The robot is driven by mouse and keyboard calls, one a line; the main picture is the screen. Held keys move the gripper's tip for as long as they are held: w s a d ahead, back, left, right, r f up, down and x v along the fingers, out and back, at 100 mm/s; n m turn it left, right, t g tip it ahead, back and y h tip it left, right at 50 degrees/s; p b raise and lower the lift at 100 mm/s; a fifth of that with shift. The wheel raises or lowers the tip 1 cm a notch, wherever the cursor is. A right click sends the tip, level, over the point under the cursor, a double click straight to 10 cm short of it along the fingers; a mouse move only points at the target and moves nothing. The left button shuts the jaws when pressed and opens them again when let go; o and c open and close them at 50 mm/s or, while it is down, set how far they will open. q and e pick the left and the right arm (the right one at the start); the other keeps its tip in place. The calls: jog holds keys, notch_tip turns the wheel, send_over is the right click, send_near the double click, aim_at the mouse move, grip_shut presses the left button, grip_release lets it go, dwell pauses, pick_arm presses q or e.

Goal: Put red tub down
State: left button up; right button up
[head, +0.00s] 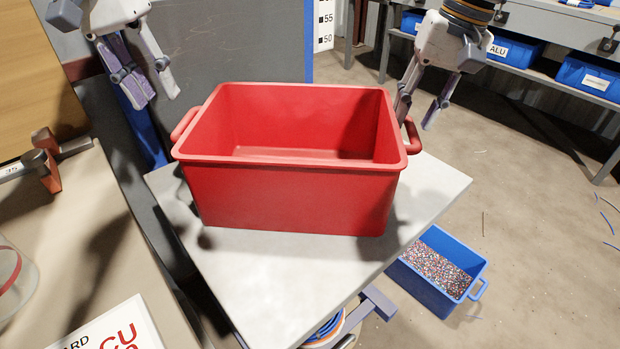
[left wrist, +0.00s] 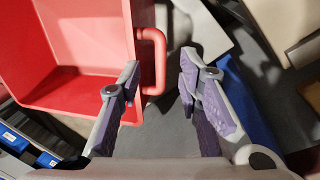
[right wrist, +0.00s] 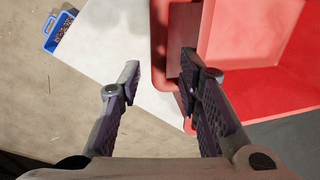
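The red tub (head: 290,200) is empty and looks level on a pale grey tabletop (head: 270,280). It has a handle at each end. My left gripper (head: 148,84) is open and empty near the left handle (head: 186,122); in the left wrist view this handle (left wrist: 154,62) lies just ahead of the spread fingertips. My right gripper (head: 420,108) is open near the right handle (head: 413,136); in the right wrist view the handle (right wrist: 158,50) shows ahead of and between the spread fingers. Neither gripper is closed on the tub.
A blue bin (head: 437,270) of coloured granules stands on the floor at the lower right. A bench with labelled blue bins (head: 590,78) is at the back right. A workbench (head: 75,240) with a sign (head: 118,330) stands at the left. Tabletop in front of the tub is clear.

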jog(key=v, duration=0.9)
jog(key=shift+r, duration=0.3)
jog(key=shift+d, duration=0.1)
